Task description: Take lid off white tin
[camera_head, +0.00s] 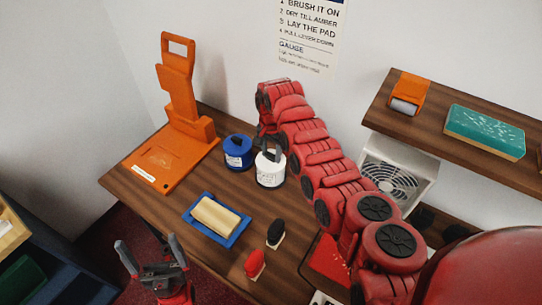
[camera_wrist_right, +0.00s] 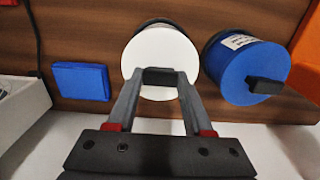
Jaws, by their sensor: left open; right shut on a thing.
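The white tin (camera_head: 270,170) stands on the wooden counter, right of a blue tin (camera_head: 238,153). In the right wrist view its round white lid (camera_wrist_right: 160,52) faces the camera, with a dark knob at its near edge. My right gripper (camera_wrist_right: 160,77) is shut on that knob, one finger on each side. The lid appears to sit on the tin; any gap beneath it is not visible. In the head view my right gripper is partly hidden at the tin's top. My left gripper (camera_head: 149,254) is open and empty at the counter's front left edge.
The blue tin also shows beside the white one in the wrist view (camera_wrist_right: 243,68). An orange press (camera_head: 165,155) stands at the left. A blue tray with a cream pad (camera_head: 216,215) and red (camera_head: 254,264) and black (camera_head: 275,233) handled items lie in front.

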